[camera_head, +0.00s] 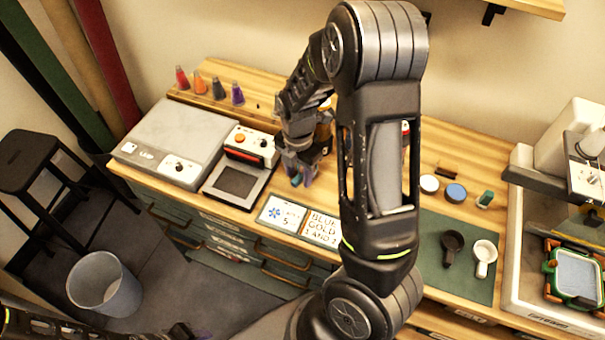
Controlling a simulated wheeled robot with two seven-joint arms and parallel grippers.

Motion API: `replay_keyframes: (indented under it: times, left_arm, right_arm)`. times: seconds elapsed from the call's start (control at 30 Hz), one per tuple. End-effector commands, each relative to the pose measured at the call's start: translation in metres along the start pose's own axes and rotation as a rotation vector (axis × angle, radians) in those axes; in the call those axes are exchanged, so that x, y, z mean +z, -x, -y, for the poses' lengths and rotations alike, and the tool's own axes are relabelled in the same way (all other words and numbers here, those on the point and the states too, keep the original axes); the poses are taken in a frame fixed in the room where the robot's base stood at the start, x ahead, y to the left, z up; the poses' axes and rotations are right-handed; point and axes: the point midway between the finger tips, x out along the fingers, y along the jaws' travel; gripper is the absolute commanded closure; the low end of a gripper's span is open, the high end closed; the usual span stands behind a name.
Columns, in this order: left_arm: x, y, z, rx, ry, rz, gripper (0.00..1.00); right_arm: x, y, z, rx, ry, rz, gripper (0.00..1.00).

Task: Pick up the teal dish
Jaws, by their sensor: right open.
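My right arm rises through the middle of the view and bends down to the left. My right gripper (297,178) is open, with its fingers just above or at the wooden table (460,150), to the right of a dark square pad. My arm hides part of the table. Part of my left arm (170,332) shows at the bottom left edge.
A grey box (172,143) and a device with an orange button (250,145) stand left of the gripper. Cards (283,214) lie in front. A green mat (457,280) holds dark and white scoops. A white machine (575,150) stands right. Coloured cones (218,90) line the back.

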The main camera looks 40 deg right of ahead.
Motion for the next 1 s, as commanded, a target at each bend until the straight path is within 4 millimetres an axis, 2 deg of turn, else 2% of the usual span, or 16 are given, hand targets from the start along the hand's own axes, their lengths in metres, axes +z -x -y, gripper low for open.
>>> replay_keyframes:
  times: [0.07, 0.57, 1.0]
  left_arm:
    - [0.0, 0.0, 0.0, 0.0, 0.0, 0.0, 0.64]
    - [-0.0001, 0.0001, 0.0, 0.0, 0.0, 0.0, 0.64]
    - [-0.0001, 0.0001, 0.0, 0.0, 0.0, 0.0, 0.64]
  right_arm:
    - [0.0, 0.0001, -0.0001, 0.0, 0.0, 0.0, 0.59]
    - [0.0, 0.0002, 0.0, 0.0, 0.0, 0.0, 1.0]
    - [0.0, 0.0001, 0.0, 0.0, 0.0, 0.0, 1.0]
